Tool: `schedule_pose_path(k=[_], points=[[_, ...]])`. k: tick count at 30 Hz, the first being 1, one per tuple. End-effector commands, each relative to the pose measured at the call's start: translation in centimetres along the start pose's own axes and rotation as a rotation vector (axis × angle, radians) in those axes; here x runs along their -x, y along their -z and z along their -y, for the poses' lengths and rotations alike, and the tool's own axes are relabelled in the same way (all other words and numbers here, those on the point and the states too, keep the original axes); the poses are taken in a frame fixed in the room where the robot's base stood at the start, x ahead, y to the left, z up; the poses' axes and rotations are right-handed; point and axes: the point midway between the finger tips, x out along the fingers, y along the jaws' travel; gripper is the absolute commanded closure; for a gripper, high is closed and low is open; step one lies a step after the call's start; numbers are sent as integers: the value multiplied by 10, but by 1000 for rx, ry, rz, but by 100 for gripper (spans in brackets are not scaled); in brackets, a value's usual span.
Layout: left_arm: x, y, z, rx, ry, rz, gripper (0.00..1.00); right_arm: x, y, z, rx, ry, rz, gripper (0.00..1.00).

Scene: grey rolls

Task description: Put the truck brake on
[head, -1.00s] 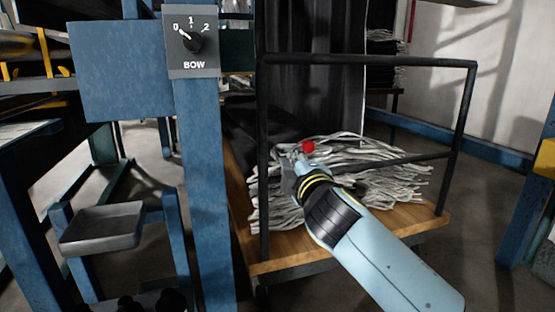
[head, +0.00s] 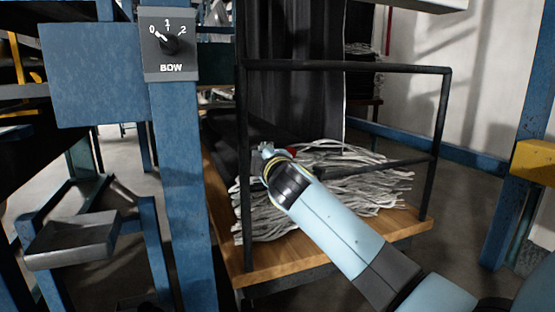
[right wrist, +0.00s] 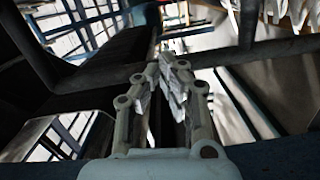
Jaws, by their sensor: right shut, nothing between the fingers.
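The truck is a low cart with a wooden deck (head: 335,250) and a black tube rail (head: 350,66). A small red knob (head: 291,151) shows at the far side of my right gripper, partly hidden by it; I cannot tell what it is fixed to. My right gripper (head: 264,150) is over the deck, near the left rail post, close to the knob. I cannot tell whether it touches the knob. In the right wrist view its fingers (right wrist: 172,78) are shut with nothing between them. My left gripper is not in view.
Grey strands (head: 340,185) are heaped on the deck. A blue post (head: 185,200) with a BOW dial (head: 169,44) stands left of the truck. A grey tray (head: 75,240) is at lower left. A yellow block (head: 535,160) is at right. Floor shows beyond the truck.

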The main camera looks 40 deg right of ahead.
Motion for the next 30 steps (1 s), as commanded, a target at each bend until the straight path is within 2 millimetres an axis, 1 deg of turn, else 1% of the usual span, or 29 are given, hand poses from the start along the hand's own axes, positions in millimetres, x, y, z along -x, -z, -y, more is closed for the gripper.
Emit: schedule_pose_path(k=[1,3,6,9,15,23,30], points=[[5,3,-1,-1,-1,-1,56,-6,-6,3,5,1,2,100],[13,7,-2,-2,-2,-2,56,-8,-19,3,6,2,1,100],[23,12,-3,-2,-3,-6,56,-10,-29,2,5,1,1,100],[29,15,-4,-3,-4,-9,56,-12,-36,1,3,1,0,100],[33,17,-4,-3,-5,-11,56,-12,-39,0,0,0,0,100],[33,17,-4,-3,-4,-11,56,-12,-39,0,-2,0,0,100],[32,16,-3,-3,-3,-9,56,-15,-43,-4,-45,4,0,100]])
